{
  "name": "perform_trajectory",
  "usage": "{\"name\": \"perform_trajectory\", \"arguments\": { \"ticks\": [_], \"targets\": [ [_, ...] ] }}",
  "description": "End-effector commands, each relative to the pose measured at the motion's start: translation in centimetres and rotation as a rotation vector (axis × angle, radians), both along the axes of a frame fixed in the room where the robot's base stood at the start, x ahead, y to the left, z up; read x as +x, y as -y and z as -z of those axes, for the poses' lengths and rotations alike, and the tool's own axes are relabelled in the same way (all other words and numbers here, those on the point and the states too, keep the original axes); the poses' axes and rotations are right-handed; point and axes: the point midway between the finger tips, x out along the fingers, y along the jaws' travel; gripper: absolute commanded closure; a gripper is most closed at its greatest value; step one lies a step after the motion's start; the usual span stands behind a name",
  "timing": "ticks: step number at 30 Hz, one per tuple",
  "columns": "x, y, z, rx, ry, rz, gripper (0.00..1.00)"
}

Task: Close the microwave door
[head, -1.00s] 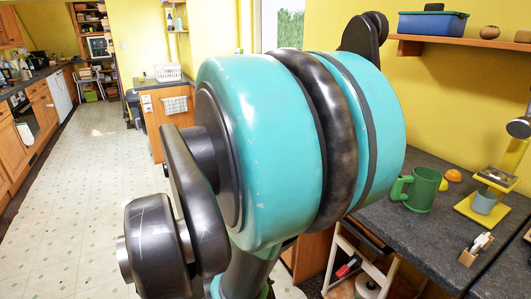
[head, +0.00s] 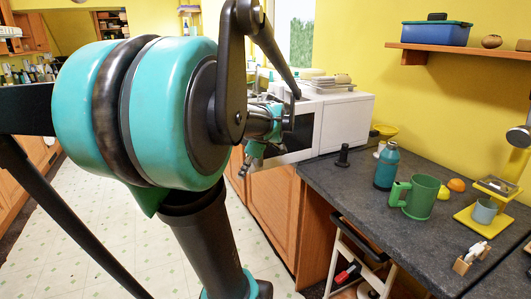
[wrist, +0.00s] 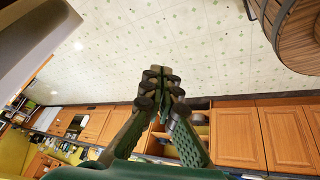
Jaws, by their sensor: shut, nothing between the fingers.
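The white microwave (head: 345,118) stands on the far end of the dark counter, its dark-windowed front (head: 300,140) facing left toward the floor. My arm hides part of that front, so I cannot tell how far the door is open. My gripper (head: 250,167) is just left of the microwave front, pointing down and left, with no visible contact. In the wrist view my gripper (wrist: 162,78) is shut and empty above the floor. A pale panel with a dark edge (wrist: 40,35) fills the upper left corner there; it may be part of the microwave.
On the counter (head: 350,185) stand a black object (head: 343,155), a teal bottle (head: 387,167), a green mug (head: 420,198) and a yellow stand (head: 480,218). Dishes (head: 335,84) lie on the microwave. Wooden cabinets (head: 270,205) run below. The floor (head: 105,235) is clear at left.

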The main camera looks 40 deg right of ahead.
Motion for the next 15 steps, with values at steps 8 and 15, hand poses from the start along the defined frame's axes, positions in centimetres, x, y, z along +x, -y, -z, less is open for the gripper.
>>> {"name": "perform_trajectory", "arguments": {
  "ticks": [8, 15],
  "targets": [
    [-4.3, 8.3, -7.5, -0.096, 0.165, -0.181, 1.0],
    [-6.8, 11.4, -10.9, -0.171, 0.248, -0.274, 1.0]
  ]
}}
